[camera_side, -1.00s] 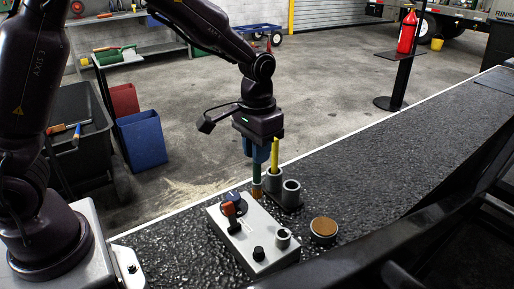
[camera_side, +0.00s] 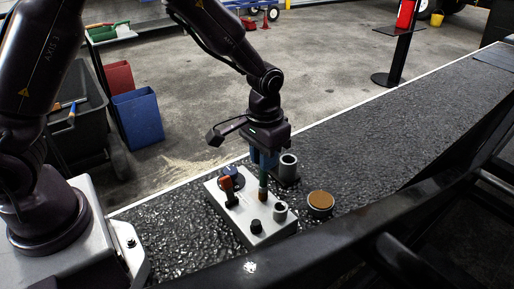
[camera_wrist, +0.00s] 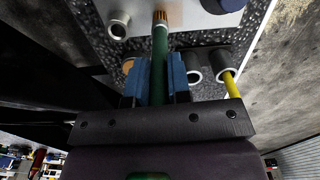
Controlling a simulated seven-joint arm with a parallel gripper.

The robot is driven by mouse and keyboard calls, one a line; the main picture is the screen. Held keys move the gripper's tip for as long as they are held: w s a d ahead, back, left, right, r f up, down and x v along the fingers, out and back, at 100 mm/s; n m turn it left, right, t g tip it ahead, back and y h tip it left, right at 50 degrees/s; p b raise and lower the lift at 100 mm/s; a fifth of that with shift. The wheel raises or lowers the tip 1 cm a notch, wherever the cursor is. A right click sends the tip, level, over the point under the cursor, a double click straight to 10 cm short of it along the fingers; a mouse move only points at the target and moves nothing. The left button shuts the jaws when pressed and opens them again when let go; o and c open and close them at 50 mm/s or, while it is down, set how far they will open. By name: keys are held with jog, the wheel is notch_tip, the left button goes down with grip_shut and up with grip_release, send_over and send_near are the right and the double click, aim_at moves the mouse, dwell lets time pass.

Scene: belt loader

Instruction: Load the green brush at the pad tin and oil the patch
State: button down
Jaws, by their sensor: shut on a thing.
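My gripper (camera_side: 264,160) is shut on the green brush (camera_side: 263,178) and holds it upright, bristles down, over the white control box. In the wrist view the green handle (camera_wrist: 159,65) runs between my blue fingers, with its orange-brown bristles (camera_wrist: 160,17) over the box. I cannot tell whether the bristles touch the box. The pad tin (camera_side: 320,203), round with a brown top, sits on the belt to the right of the brush. Part of the tin (camera_wrist: 128,66) shows in the wrist view. I cannot make out the patch for certain.
The control box (camera_side: 246,226) carries knobs, an orange-topped lever (camera_side: 228,192) and a grey socket (camera_side: 280,211). Grey holder cups (camera_side: 288,166) stand behind it; a yellow handle (camera_wrist: 234,86) leans in one. A black rail (camera_side: 340,222) crosses the front. The belt beyond is clear.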

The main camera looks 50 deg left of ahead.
jog(key=shift+d, duration=0.3)
jog(key=a+r, duration=0.4)
jog(key=r, duration=0.4)
dwell(0.4)
jog(key=shift+f, duration=0.1)
dwell(0.8)
